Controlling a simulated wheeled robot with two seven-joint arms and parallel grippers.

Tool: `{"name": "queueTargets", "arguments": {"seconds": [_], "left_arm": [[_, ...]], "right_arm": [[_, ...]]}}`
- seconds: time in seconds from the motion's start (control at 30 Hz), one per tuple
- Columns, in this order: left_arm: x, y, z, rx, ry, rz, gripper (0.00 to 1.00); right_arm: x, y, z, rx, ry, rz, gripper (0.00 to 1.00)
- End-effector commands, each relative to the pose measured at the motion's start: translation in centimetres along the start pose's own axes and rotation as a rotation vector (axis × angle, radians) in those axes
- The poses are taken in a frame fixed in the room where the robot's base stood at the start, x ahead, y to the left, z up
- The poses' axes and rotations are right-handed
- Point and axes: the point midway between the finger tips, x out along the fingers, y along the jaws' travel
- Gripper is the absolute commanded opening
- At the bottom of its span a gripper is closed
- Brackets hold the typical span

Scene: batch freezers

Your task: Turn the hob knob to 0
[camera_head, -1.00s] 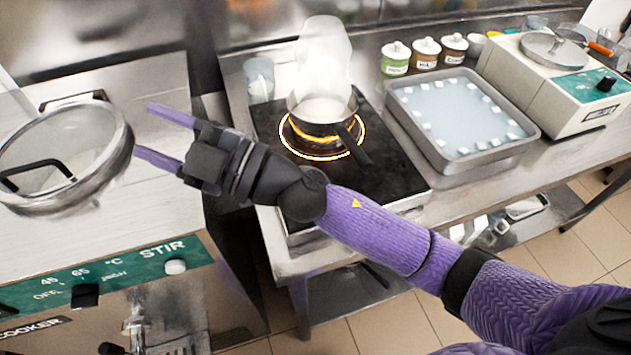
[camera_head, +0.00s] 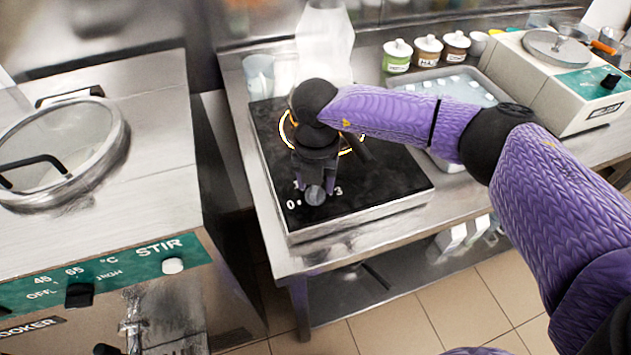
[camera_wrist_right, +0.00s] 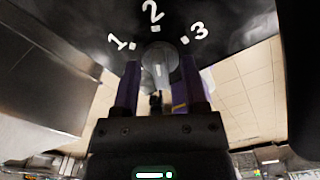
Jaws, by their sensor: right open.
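The hob knob (camera_head: 315,196) is a small grey round knob near the front of the black hob (camera_head: 380,185). White marks 0, 1 and 3 show around it. In the right wrist view the knob (camera_wrist_right: 160,56) shows with marks 1, 2 and 3 beyond it. A pale line is on its face; which mark it indicates I cannot tell. My right gripper (camera_head: 316,184) is open and points down at the knob. In the wrist view its purple fingertips (camera_wrist_right: 160,76) are either side of the knob's near edge; contact is unclear. My left gripper is not in view.
Behind my right wrist, an orange ring (camera_head: 288,128) glows on the hob, and the pan is mostly hidden. A glass (camera_head: 260,76) stands behind left. A tray (camera_head: 455,78) is partly covered by my arm. A cooker (camera_head: 150,130) stands left, across a gap.

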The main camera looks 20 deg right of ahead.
Motion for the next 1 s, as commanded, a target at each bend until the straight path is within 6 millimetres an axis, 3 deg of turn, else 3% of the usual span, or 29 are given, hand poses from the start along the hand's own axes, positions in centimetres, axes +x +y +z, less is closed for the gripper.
{"name": "queueTargets", "arguments": {"seconds": [0.27, 0.5, 0.53, 1.0], "left_arm": [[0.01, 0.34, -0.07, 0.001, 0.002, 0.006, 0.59], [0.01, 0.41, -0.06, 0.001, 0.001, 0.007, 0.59], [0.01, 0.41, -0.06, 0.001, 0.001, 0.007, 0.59], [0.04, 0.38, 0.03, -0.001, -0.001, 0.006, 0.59]], "right_arm": [[0.20, 0.04, -0.02, -0.001, 0.000, 0.002, 0.54], [0.19, 0.05, -0.04, -0.002, 0.001, 0.002, 0.03], [0.19, 0.05, -0.03, -0.001, 0.001, 0.002, 0.00], [0.18, 0.08, -0.04, -0.047, 0.001, 0.002, 0.00]]}}
